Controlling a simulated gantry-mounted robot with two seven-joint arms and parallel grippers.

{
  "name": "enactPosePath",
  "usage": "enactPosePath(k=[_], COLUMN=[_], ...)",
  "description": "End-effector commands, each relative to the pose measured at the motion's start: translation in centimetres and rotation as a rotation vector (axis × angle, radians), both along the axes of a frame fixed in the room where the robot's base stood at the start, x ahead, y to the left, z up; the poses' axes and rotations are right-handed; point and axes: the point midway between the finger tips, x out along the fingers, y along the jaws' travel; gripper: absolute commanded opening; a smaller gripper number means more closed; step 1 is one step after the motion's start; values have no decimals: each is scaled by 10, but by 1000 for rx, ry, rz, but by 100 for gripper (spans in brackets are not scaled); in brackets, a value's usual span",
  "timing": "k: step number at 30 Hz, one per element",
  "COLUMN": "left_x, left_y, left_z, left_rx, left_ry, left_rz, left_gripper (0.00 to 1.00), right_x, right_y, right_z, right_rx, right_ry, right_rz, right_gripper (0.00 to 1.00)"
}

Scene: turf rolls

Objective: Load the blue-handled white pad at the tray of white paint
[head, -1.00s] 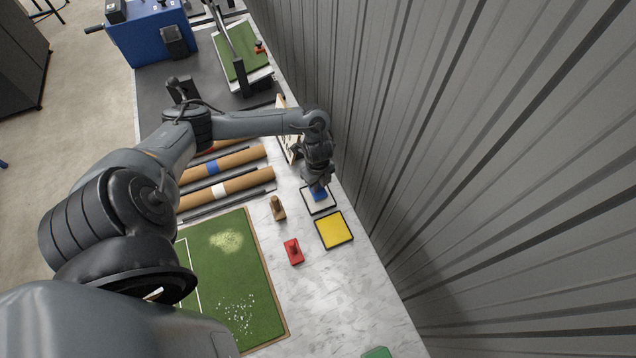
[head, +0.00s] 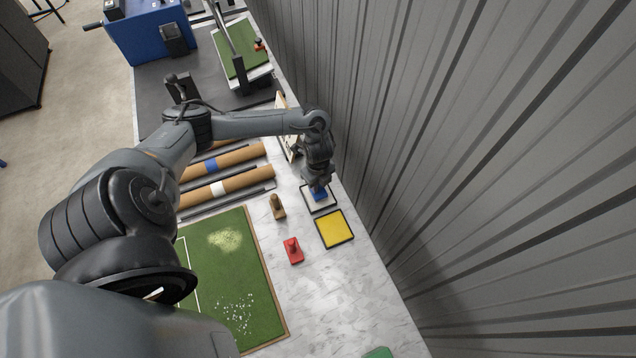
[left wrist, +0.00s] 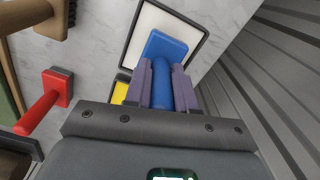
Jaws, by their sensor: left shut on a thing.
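The blue-handled pad (head: 319,193) is in my left gripper (head: 319,184), over the tray of white paint (head: 327,206). In the left wrist view the gripper's two purple-grey fingers (left wrist: 161,85) are shut on the blue handle (left wrist: 162,92), and the pad's blue top (left wrist: 163,46) lies within the black-rimmed white tray (left wrist: 139,28). The pad's white underside is hidden, so I cannot tell whether it touches the paint. My right gripper is not in view.
A yellow paint tray (head: 334,229) adjoins the white one. A red-handled tool (head: 293,250) and a wooden-handled brush (head: 277,206) stand to the left. A green turf panel (head: 228,270) and turf rolls (head: 235,185) lie farther left. A grey corrugated wall (head: 470,170) rises close on the right.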

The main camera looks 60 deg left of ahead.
Motion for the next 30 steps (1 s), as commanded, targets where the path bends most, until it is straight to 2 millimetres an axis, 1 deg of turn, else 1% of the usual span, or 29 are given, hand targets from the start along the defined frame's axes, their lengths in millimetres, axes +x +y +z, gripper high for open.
enactPosePath(k=[30], left_x=[0], left_y=[0], left_z=[-10], left_rx=[0], left_ry=[0], left_rz=[0], left_gripper=[0], right_x=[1], right_y=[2], right_z=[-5], right_rx=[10], right_ry=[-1], right_rz=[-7], right_gripper=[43])
